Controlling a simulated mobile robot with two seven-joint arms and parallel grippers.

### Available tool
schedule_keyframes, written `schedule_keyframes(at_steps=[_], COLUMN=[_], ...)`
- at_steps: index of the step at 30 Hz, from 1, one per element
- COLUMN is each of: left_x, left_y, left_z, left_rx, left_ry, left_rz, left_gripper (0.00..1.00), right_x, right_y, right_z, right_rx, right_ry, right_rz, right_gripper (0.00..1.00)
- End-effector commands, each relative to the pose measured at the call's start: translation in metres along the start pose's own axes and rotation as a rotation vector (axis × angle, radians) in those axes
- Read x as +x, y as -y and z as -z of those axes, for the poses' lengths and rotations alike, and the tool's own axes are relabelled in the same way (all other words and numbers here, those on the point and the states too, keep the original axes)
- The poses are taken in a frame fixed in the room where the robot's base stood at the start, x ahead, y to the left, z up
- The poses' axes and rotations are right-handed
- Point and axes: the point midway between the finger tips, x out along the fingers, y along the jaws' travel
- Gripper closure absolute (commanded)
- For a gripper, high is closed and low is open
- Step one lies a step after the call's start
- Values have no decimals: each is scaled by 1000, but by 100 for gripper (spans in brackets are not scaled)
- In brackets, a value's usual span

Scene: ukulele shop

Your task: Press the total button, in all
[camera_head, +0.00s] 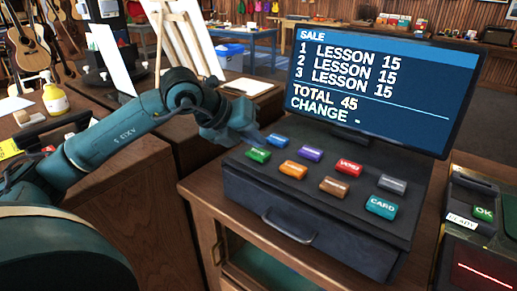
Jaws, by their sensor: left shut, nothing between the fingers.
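The cash register (330,215) has a dark sloped key panel with several coloured buttons. A green button (258,155), a blue button (277,140), a purple button (310,153), an orange button (293,169), a brown button (334,186) and a grey button (392,184) have labels too small to read. A red button (349,167) has a blurred label. A teal button (381,207) reads CARD. The screen (384,82) shows three LESSON lines at 15, TOTAL 45 and CHANGE -. My left gripper (259,139) is shut and empty, close by the green and blue buttons; contact is unclear. My right gripper is out of view.
A card terminal (483,213) with an OK key and a scanner (485,268) with a red line stand at the right. A yellow bottle (55,99) stands on the left counter. An easel (181,45) and a blue bin (229,56) are behind.

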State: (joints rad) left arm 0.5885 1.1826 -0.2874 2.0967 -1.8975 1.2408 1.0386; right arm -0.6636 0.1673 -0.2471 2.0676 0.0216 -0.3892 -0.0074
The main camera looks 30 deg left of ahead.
Motion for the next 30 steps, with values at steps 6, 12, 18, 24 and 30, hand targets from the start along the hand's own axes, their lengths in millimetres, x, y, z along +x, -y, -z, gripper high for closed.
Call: schedule_keyframes(at_steps=[6, 12, 18, 24, 30], left_x=[-1, -4, -17, -31, -37], left_y=[1, 3, 13, 23, 27], left_z=[-1, -3, -13, -23, -27], left_rx=[0, 0, 0, 0, 0], left_ry=[1, 2, 3, 3, 2], left_rz=[1, 1, 2, 1, 1], left_gripper=[100, 100, 100, 100, 100], right_x=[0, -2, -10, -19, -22], right_y=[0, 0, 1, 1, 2], right_z=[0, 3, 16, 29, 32], right_rx=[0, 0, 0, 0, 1], right_ry=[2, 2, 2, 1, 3], right_rz=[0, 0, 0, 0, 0], right_gripper=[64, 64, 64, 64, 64])
